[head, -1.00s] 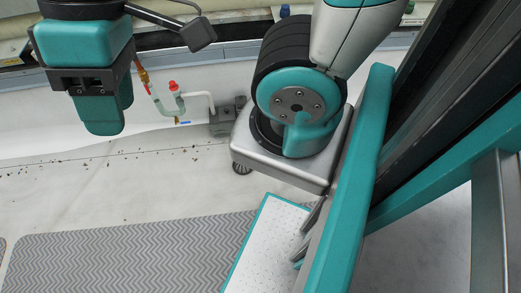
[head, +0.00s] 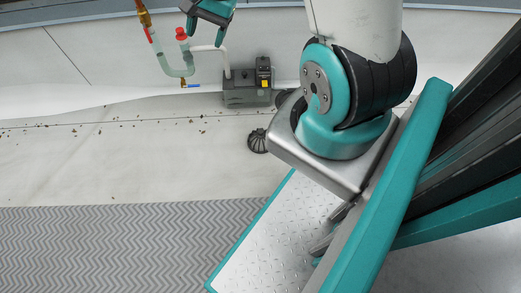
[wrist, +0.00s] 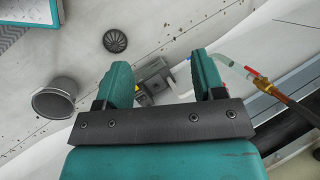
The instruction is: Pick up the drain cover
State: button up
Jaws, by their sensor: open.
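The drain cover (head: 258,141) is a small, dark, round, slotted piece on the pale roof floor, just left of my arm's base in the head view. In the wrist view the drain cover (wrist: 115,40) lies at upper left, beyond my left finger and apart from it. My gripper (wrist: 160,78) is open, with nothing between its two teal fingers. In the head view only part of my gripper (head: 208,20) shows at the top edge, well away from the cover.
A grey box (head: 248,95) with a yellow mark stands by the white wall, joined to a pipe (head: 177,68) with a red cap. A grey cylinder (wrist: 54,100) is at left in the wrist view. A patterned grey mat (head: 110,245) lies in front. Small debris dots the floor.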

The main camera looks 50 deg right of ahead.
jog(key=s+d+f+m+b, duration=0.3)
jog(key=d+f+m+b, duration=0.3)
jog(key=f, duration=0.8)
jog(key=s+d+f+m+t+h+b, duration=0.1)
jog(key=s+d+f+m+b, duration=0.45)
jog(key=f, duration=0.85)
jog(key=s+d+f+m+b, duration=0.1)
jog(key=d+f+m+b, duration=0.2)
jog(key=d+f+b, duration=0.7)
jog(key=shift+m, duration=0.25)
jog(key=b+x, duration=0.1)
jog(key=x, duration=0.9)
jog(key=s+b+x, duration=0.1)
jog(key=x, duration=0.4)
jog(key=shift+a+b, duration=0.35)
jog(key=b+x, duration=0.5)
jog(key=x, duration=0.1)
jog(key=shift+r, duration=0.1)
jog(key=shift+r, duration=0.1)
grip_shut()
jog(key=shift+r, duration=0.1)
